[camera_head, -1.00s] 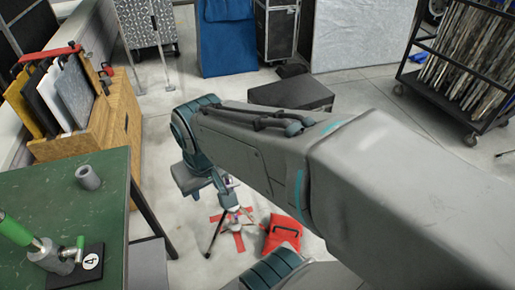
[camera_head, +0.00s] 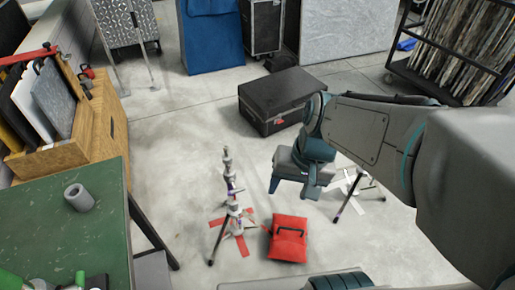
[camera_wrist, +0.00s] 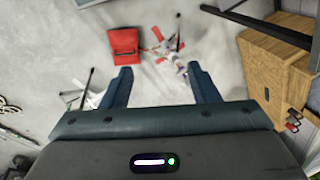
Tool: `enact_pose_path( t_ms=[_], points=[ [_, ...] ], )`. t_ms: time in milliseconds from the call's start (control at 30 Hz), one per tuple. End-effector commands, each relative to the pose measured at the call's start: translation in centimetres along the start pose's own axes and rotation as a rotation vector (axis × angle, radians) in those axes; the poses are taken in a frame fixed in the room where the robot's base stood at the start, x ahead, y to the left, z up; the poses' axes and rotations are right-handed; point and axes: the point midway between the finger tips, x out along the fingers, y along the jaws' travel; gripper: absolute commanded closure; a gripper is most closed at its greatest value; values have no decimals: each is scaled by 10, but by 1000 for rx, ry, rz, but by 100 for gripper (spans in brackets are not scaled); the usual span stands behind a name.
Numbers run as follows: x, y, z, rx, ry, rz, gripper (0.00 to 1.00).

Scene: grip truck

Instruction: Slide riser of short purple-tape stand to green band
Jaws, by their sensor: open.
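A light stand with purple tape (camera_head: 231,190) stands upright on a red floor cross; it also shows in the wrist view (camera_wrist: 174,58). A second stand (camera_head: 352,193) stands on a white floor cross, its upper part hidden behind my arm; one of its legs shows in the wrist view (camera_wrist: 89,82). I cannot tell which stand is the short one, and no green band can be made out. My gripper (camera_head: 293,188) points down between the two stands. In the wrist view, its fingers (camera_wrist: 162,88) are apart with nothing between them.
A red bag (camera_head: 288,240) lies on the floor between the stands. A black case (camera_head: 272,106) lies behind. A green table (camera_head: 55,225) with a grey ring (camera_head: 79,197) and a wooden crate (camera_head: 75,140) are at left. A rack (camera_head: 455,45) stands back right.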

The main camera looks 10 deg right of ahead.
Motion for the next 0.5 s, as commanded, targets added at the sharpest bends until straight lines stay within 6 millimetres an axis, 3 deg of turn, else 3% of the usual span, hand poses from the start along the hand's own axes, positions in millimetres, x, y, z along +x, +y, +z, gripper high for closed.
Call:
enact_pose_path(
  t_ms=[33,100,267,500],
  points=[
    [35,-5,0,68,-73,-57,45],
    [64,-20,-1,173,-168,-154,45],
    [119,-54,-14,423,-366,-383,45],
    [192,-90,-68,826,-597,-744,45]
  ],
)
